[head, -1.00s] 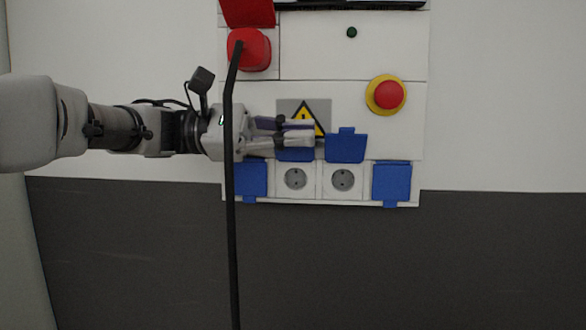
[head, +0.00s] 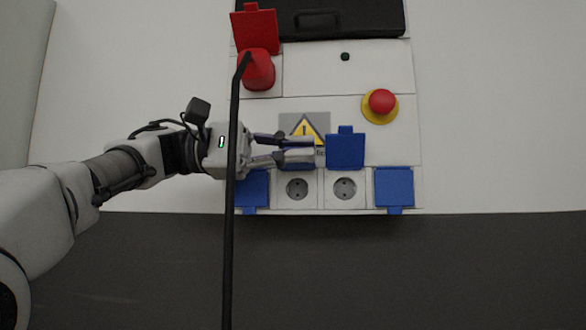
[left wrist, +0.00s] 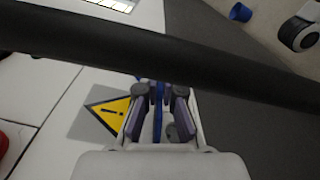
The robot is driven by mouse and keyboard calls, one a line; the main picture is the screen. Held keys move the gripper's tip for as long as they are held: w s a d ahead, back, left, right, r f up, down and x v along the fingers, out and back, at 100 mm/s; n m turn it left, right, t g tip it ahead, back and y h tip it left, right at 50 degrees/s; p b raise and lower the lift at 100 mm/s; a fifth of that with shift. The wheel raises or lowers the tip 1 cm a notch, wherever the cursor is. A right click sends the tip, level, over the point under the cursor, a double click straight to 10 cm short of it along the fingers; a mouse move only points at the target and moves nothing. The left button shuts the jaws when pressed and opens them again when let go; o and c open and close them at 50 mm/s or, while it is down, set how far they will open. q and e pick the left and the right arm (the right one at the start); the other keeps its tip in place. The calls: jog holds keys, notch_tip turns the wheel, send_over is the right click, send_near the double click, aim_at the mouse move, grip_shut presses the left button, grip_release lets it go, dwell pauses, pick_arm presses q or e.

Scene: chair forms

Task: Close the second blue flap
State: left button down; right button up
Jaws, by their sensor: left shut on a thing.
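A white panel holds a row of sockets with blue flaps. The far left flap (head: 252,188) and the far right flap (head: 394,187) are down over their sockets. The third flap (head: 345,151) is raised, and its grey socket (head: 344,188) shows. The second flap (head: 294,166) is also raised above its bare socket (head: 297,188), mostly hidden behind my left gripper (head: 304,150). The gripper is shut on this flap. In the left wrist view the blue flap (left wrist: 158,112) shows as a thin strip between the fingers (left wrist: 160,105). My right gripper is not in view.
A black cable (head: 231,200) hangs from the red plug (head: 257,70) and crosses in front of my left gripper. A yellow warning sign (head: 308,128) sits just above the gripper. A red emergency button (head: 381,102) sticks out at the right.

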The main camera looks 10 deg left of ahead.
pick_arm(q)
jog(key=shift+d+f, duration=0.1)
dwell(0.4)
jog(key=c, duration=1.5)
grip_release()
jog(key=shift+c, duration=0.2)
jog(key=shift+o, duration=1.1)
jog(key=shift+d, duration=0.4)
jog(key=a, duration=1.2)
